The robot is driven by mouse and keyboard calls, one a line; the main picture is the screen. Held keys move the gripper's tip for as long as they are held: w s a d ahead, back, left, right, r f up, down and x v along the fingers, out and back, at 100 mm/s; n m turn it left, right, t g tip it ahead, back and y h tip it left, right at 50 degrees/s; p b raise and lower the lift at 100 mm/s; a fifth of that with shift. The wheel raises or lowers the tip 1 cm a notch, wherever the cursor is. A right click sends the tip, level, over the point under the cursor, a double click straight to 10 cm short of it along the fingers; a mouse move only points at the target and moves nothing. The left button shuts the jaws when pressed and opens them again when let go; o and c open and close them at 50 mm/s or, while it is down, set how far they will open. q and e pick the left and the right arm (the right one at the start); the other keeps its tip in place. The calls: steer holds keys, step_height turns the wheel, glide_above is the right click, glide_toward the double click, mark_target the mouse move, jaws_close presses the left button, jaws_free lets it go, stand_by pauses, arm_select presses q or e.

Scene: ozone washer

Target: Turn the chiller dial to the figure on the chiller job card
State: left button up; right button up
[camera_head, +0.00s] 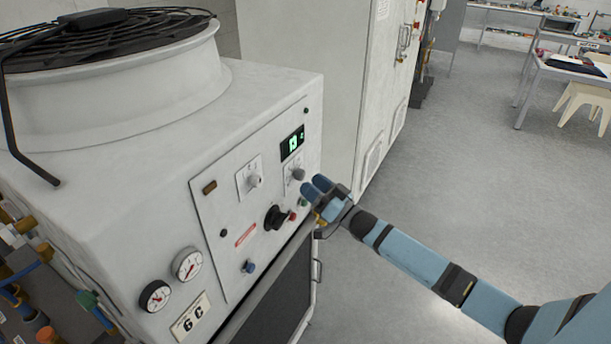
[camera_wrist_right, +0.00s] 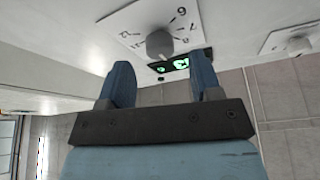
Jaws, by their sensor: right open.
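The chiller (camera_head: 268,95) is a large pale cabinet with a control panel. A grey round dial (camera_head: 298,174) sits on a white plate below a green-lit display (camera_head: 292,143); which of the panel's two similar dials is the chiller dial is not labelled legibly. My right gripper (camera_head: 313,186) is open just in front of this dial, apart from it. In the right wrist view, the dial (camera_wrist_right: 158,46) shows beyond and between the two open blue fingers, with printed figures around it, including 6 and 7. No job card can be made out. My left gripper is out of view.
A second similar dial (camera_head: 254,181) is left of the first. A black rotary knob (camera_head: 275,217), a red button (camera_head: 293,216) and a blue knob (camera_head: 249,267) sit lower. Two gauges (camera_head: 187,263) are at lower left. Open floor (camera_head: 470,170) lies right.

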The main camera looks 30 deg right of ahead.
mark_target(303, 177)
steer(key=shift+x, duration=1.5)
steer(key=shift+c, duration=0.2)
steer(key=c, duration=0.9)
steer(key=shift+f, duration=0.1)
